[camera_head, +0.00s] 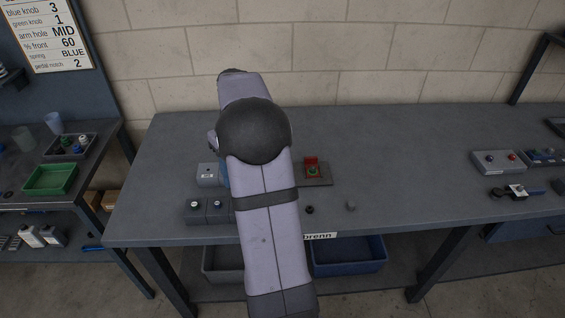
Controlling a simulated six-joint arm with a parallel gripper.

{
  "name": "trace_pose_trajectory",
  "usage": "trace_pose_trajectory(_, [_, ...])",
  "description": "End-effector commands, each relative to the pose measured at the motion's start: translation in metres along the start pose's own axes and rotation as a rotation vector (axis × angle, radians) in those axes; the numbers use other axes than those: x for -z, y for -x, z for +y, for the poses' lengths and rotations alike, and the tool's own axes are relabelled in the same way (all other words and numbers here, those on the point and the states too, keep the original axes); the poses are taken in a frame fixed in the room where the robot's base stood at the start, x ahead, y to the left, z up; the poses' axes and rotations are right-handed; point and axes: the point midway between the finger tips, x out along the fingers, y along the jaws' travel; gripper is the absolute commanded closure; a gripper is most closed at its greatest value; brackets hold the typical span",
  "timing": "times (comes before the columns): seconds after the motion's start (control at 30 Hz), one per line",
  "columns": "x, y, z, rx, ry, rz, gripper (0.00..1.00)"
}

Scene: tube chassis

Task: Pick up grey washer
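A small grey piece (350,206) lies on the grey workbench (420,175), near its front edge and right of my arm. It may be the grey washer, but it is too small to make out a hole. My arm crosses the middle of the view and covers part of the bench. My gripper does not show; whether it is open or shut is hidden.
A small black piece (309,209) lies left of the grey one. A dark plate with a red bracket and green part (312,170) stands behind them. Grey blocks (196,210) stand left of my arm. Trays (495,162) stand at right. The bench between is clear.

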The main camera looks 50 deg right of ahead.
Motion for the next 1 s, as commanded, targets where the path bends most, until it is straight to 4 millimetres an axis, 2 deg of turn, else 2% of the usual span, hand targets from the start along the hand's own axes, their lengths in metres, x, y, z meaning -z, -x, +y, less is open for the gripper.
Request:
trace_pose_trajectory(0.03, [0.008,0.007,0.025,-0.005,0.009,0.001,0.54])
trace_pose_trajectory(0.2, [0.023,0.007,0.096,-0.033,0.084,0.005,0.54])
trace_pose_trajectory(0.3, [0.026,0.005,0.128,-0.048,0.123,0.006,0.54])
trace_pose_trajectory(0.4, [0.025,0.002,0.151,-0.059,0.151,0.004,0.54])
trace_pose_trajectory(0.6, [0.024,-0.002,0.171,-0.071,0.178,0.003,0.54])
trace_pose_trajectory(0.77, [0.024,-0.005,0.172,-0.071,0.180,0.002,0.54])
trace_pose_trajectory(1.0, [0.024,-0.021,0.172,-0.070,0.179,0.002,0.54])
